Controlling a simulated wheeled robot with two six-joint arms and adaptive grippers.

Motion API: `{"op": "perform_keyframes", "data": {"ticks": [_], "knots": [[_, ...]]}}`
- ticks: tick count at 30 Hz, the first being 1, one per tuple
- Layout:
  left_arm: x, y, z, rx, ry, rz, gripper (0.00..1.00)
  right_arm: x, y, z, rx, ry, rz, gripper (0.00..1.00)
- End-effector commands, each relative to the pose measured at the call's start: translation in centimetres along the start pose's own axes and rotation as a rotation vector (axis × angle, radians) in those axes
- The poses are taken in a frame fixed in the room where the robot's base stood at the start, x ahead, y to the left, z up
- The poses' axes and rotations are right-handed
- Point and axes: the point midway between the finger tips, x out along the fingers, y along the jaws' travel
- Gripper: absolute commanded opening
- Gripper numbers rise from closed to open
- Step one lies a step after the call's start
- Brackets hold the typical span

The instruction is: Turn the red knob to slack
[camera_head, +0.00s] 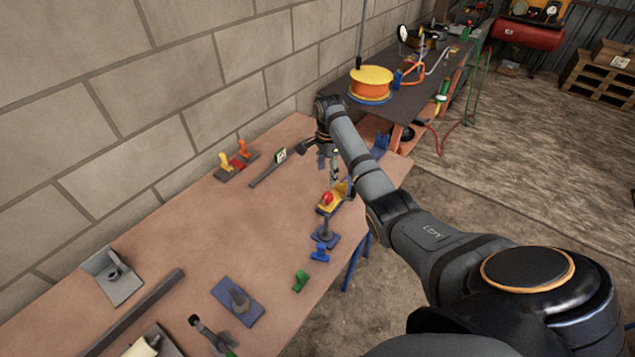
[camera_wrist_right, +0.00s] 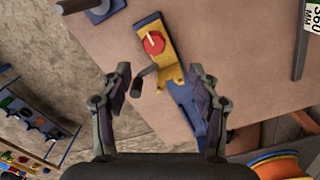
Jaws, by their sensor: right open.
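The red knob (camera_head: 327,198) sits on a yellow mount near the right edge of the brown table. In the right wrist view the red knob (camera_wrist_right: 154,42) has a pale bar mark across its face, and its yellow base (camera_wrist_right: 168,70) carries a dark handle sticking out to the lower left. My right gripper (camera_head: 329,163) is above the table, just beyond the knob in the head view. In the right wrist view my right gripper (camera_wrist_right: 158,72) is open and empty, its fingers apart on either side of the base, with the knob above the fingertip line.
Blue fixtures (camera_head: 325,235) and a green piece (camera_head: 301,281) stand nearer on the table. A dark bar with a labelled tag (camera_head: 268,167) lies to the left. An orange spool (camera_head: 371,82) stands on the dark bench behind.

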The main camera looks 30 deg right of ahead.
Motion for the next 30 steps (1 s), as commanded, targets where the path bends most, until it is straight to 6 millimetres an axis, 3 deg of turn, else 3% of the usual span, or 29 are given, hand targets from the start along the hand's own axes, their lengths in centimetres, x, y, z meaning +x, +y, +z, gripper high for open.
{"op": "perform_keyframes", "data": {"ticks": [2, 5, 9, 11, 14, 18, 22, 30], "knots": [[0.0, 0.0, 0.3, 0.0, -0.004, 0.0, 0.4, 0.0, 0.0, 0.0, 0.001, 0.0, 0.001, 0.62], [-0.2, 0.0, 2.3, 0.001, -0.033, 0.0, 0.4, 0.5, 0.0, 0.0, 0.0, 0.0, 0.002, 0.62], [-0.7, 0.1, 5.6, 0.004, -0.084, 0.001, 0.4, 2.7, 0.2, 0.0, 0.0, 0.0, 0.005, 0.62], [-0.8, 0.1, 6.2, 0.004, -0.093, 0.001, 0.4, 4.1, 0.1, 0.0, -0.001, 0.0, 0.005, 0.62], [-0.8, 0.1, 6.1, 0.004, -0.089, 0.001, 0.4, 6.3, 0.1, 0.1, -0.002, 0.0, 0.004, 0.62], [-0.3, 0.0, 3.5, 0.002, -0.052, 0.001, 0.4, 8.9, 0.1, 0.0, -0.001, 0.0, 0.002, 0.62], [-0.1, 0.0, 1.8, 0.002, -0.024, 0.0, 0.4, 10.1, 0.1, 0.0, -0.001, 0.0, 0.001, 0.62], [-0.2, 0.0, 3.5, 0.003, -0.051, 0.0, 0.4, 10.5, 0.0, 0.0, -0.002, 0.001, -0.001, 0.62]]}}
